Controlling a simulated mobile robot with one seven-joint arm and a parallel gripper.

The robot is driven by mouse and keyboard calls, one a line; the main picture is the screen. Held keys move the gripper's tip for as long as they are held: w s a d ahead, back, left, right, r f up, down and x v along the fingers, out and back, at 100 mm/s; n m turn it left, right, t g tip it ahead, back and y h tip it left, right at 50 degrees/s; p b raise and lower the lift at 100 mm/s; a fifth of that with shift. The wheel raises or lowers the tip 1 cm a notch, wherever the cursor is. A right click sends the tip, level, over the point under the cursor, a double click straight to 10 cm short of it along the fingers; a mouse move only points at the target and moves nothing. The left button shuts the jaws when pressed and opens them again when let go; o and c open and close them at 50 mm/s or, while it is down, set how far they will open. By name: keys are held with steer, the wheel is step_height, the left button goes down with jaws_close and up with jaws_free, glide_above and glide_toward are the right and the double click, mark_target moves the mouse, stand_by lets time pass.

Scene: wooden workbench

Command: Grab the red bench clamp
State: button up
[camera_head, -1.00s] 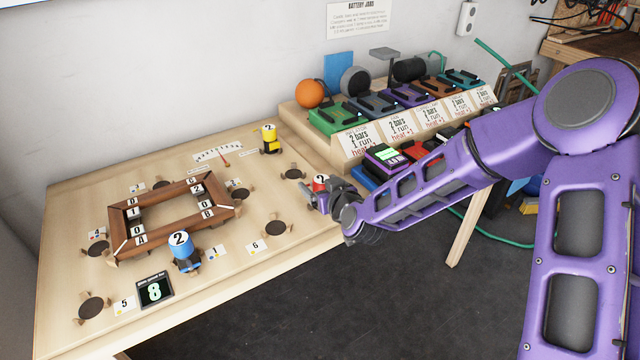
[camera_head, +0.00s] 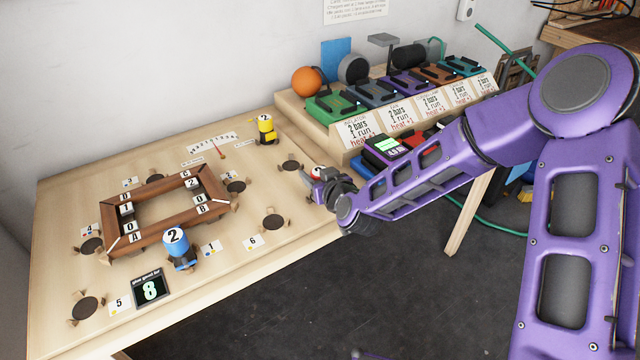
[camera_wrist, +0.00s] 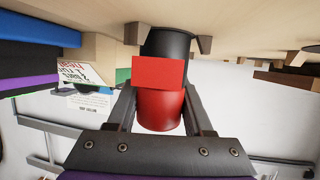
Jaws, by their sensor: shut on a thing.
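The red bench clamp (camera_wrist: 160,110) is a red cylinder with a black lower part, and it fills the middle of the wrist view. My gripper (camera_wrist: 160,92) has one finger on each side of it and is shut on it. In the head view the gripper (camera_head: 323,188) is at the bench's right edge. Only a little of the red clamp (camera_head: 317,171) shows there; the rest is hidden by the gripper. In the wrist view the clamp's black end is against or very close to the wooden surface; I cannot tell which.
A blue clamp (camera_head: 177,248) and a yellow clamp (camera_head: 265,129) stand on the bench (camera_head: 215,285). A wooden frame (camera_head: 118,245) lies at the left, with several dark round holes around it. A stepped rack (camera_head: 350,130) of coloured battery holders stands behind my arm.

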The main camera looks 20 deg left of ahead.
jaws_close()
steer(key=shift+r, duration=0.15)
